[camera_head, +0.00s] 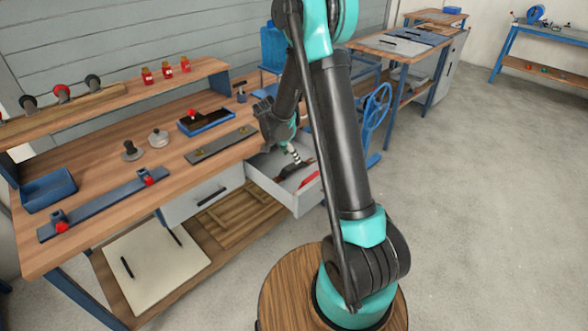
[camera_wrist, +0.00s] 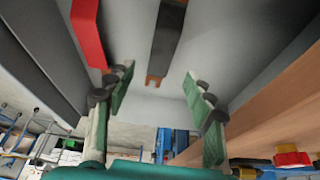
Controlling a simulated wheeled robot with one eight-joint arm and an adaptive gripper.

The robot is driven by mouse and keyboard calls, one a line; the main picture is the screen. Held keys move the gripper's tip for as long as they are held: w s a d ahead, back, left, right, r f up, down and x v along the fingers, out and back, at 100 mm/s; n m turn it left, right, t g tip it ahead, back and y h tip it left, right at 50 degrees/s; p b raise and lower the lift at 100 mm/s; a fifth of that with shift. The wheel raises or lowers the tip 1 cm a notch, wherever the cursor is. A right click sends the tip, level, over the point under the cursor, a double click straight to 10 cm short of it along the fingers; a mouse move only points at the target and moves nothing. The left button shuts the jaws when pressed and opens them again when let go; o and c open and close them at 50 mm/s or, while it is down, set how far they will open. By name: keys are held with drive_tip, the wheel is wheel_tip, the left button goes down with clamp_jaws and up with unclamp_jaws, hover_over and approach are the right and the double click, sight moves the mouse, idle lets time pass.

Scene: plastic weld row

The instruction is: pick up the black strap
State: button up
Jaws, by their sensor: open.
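The black strap (camera_wrist: 168,38) lies in the open drawer (camera_head: 296,203). In the wrist view it runs down from the top edge, and its brownish end points toward my gripper (camera_wrist: 159,76). The two green-padded fingers are wide apart and empty, one on each side of the line of the strap. In the head view my gripper (camera_head: 293,155) hangs over the drawer, with a dark shape just below it that is partly hidden.
A red item (camera_wrist: 88,32) lies left of the strap in the drawer. Drawer walls stand close on both sides. The wooden workbench (camera_head: 95,205) beside the drawer holds a blue tray (camera_head: 48,190), a dark metal plate (camera_head: 222,145) and other tools.

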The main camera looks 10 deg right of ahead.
sight(294, 165)
drive_tip(key=shift+a+x, duration=0.15)
drive_tip(key=shift+x, duration=1.6)
drive_tip(key=shift+a+x, duration=0.2)
drive_tip(key=shift+x, duration=1.55)
drive_tip(key=shift+s+f, duration=0.1)
drive_tip(key=shift+s, duration=0.05)
clamp_jaws()
